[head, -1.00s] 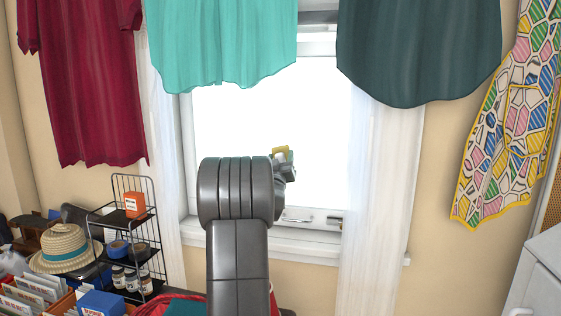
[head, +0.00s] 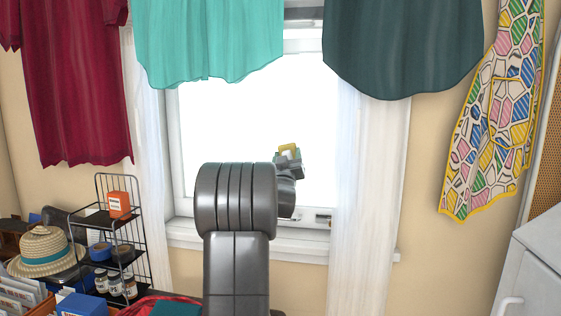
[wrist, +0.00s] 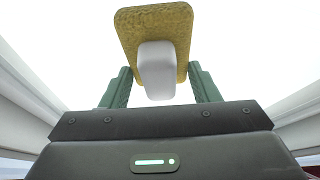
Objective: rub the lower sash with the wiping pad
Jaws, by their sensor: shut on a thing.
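The lower sash (head: 305,218) is a white window frame with a bright pane, straight ahead of my arm in the head view. My gripper (head: 287,164) is in front of the pane, right of the arm's big grey joint. It is shut on the white handle of the wiping pad (wrist: 180,18), a yellow spongy block. In the wrist view my gripper (wrist: 160,92) has a green finger on each side of the handle. The pad's yellow edge also shows in the head view (head: 289,148). I cannot tell whether the pad touches the glass.
White curtains (head: 368,200) hang at both sides of the window. A teal shirt (head: 210,40) and a dark green shirt (head: 403,50) hang above. A wire rack (head: 108,215) and a straw hat (head: 45,250) stand lower left. A white cabinet (head: 540,265) stands lower right.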

